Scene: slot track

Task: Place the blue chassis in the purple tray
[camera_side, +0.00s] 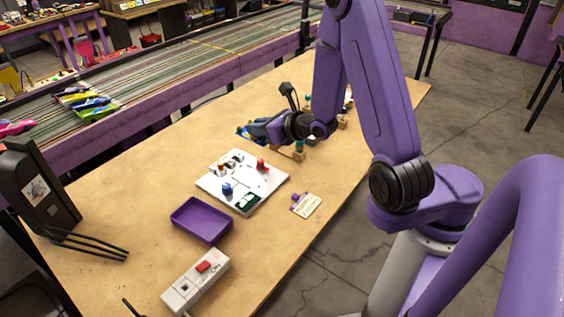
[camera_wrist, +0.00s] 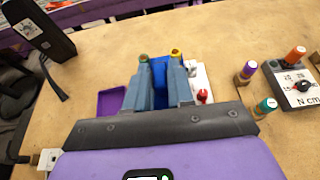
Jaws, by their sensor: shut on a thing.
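In the side view, my gripper (camera_side: 268,131) is above the table behind the white board, shut on the blue chassis (camera_side: 246,132), whose bright blue end sticks out to the left. In the wrist view, the chassis (camera_wrist: 158,74) shows as a blue strip between the two grey fingers of my gripper (camera_wrist: 161,82). The fingers hide most of it. The purple tray (camera_side: 201,221) lies empty on the table at the front left in the side view, apart from my gripper. It also shows in the wrist view (camera_wrist: 112,101), left of the fingers.
A white board (camera_side: 215,187) with small red and blue parts lies between my gripper and the tray. A switch box (camera_side: 197,281) with a red button stands in front of the tray. A black device (camera_side: 38,187) is at the left. Coloured-handled tools (camera_wrist: 246,72) stand in blocks.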

